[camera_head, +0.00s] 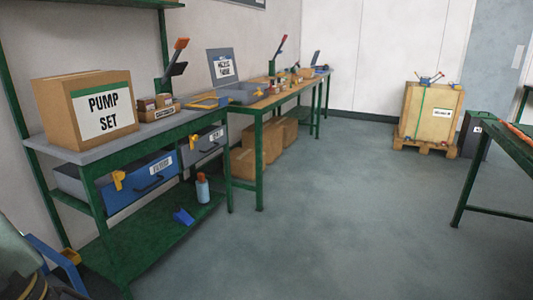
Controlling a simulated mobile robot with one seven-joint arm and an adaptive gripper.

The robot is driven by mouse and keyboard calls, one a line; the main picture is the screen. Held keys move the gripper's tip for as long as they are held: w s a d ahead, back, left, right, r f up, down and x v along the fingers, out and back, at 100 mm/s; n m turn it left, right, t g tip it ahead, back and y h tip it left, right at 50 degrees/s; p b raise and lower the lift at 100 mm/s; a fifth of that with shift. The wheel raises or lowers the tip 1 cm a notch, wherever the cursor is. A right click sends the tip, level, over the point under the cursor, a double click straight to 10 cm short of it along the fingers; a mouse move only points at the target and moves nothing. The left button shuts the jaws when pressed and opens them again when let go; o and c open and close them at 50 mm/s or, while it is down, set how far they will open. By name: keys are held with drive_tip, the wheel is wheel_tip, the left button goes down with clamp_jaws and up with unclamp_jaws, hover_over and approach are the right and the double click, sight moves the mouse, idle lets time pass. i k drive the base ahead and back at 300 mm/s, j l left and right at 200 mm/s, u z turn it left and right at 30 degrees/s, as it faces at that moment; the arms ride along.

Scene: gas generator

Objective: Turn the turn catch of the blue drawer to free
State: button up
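The blue drawer (139,193) hangs under the grey top of the near green workbench at the left. Its front has a white label (160,165) and a dark handle (150,185). A yellow turn catch (118,180) sits at the left part of the blue front. It is small in the picture, and I cannot tell its exact turn position. The blue drawer looks shut or nearly so. My gripper is not in view.
A grey drawer (209,148) with its own yellow catch (193,142) is to the right. A PUMP SET box (60,113) stands on the bench. A bottle (202,188) and blue object (183,216) sit on the lower shelf. The floor (320,220) right of the bench is clear.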

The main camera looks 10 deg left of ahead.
sight(118, 177)
drive_tip(key=i+l+u, duration=0.25)
drive_tip(key=i+u, duration=0.25)
drive_tip(key=i+l+u, duration=0.3)
drive_tip(key=u, duration=0.15)
drive_tip(key=i+l+u, duration=0.2)
drive_tip(key=l, duration=0.15)
drive_tip(key=i+l+u, duration=0.15)
drive_tip(key=l, duration=0.2)
drive_tip(key=i+l+u, duration=0.2)
drive_tip(key=l, duration=0.2)
drive_tip(key=k, duration=0.1)
